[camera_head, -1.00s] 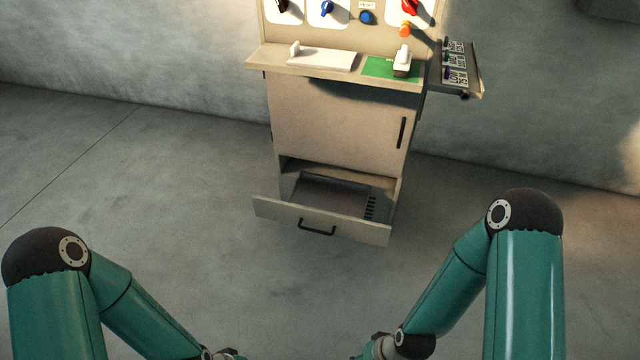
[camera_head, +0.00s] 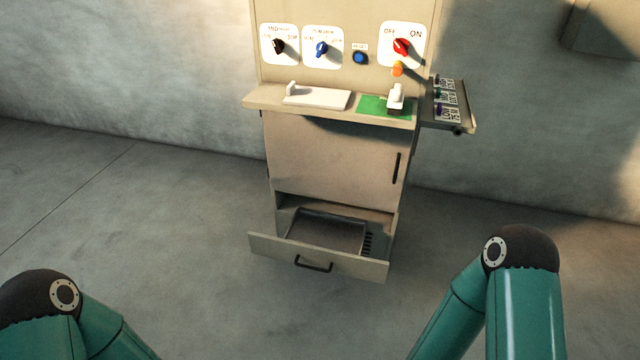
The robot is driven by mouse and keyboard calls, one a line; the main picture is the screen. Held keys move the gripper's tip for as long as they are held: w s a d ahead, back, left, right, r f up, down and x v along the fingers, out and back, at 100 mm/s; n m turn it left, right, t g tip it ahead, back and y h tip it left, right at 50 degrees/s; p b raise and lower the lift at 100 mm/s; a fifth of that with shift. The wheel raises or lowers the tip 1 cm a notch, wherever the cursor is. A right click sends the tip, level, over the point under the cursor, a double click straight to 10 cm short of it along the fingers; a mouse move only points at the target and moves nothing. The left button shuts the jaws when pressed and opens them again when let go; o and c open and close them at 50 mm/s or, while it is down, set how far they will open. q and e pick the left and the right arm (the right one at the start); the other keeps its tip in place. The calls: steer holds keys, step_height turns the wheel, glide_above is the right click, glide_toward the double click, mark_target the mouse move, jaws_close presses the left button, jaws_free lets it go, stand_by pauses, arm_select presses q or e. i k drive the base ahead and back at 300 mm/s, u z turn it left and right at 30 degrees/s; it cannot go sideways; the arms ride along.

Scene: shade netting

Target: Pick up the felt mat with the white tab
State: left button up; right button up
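A flat green mat (camera_head: 370,103) lies at the right end of the cabinet's ledge. A small white object with a dark base (camera_head: 396,97) stands on its right part. I cannot tell whether the mat is felt, and I make out no white tab on it. A flat white plate (camera_head: 318,98) with a small upright piece at its left end lies on the same ledge. The open drawer (camera_head: 318,258) at the bottom holds a dark flat panel or tray (camera_head: 328,233). Both my grippers are below the picture; only my upper arm links show.
The ledge (camera_head: 262,98) sits under a panel with a black knob (camera_head: 278,46), a blue knob (camera_head: 321,48), a blue button (camera_head: 360,58) and a red switch (camera_head: 401,47). A side shelf (camera_head: 464,122) holds labelled cards. The cabinet door (camera_head: 330,158) is closed. The floor around is clear.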

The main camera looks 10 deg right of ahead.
mark_target(322, 98)
steer(key=k, duration=1.15)
steer(key=u, duration=0.35)
steer(key=i, duration=0.45)
steer(key=u, duration=0.65)
steer(key=i, duration=1.2)
steer(key=z, duration=0.45)
steer(key=i, duration=1.4)
steer(key=z, duration=0.9)
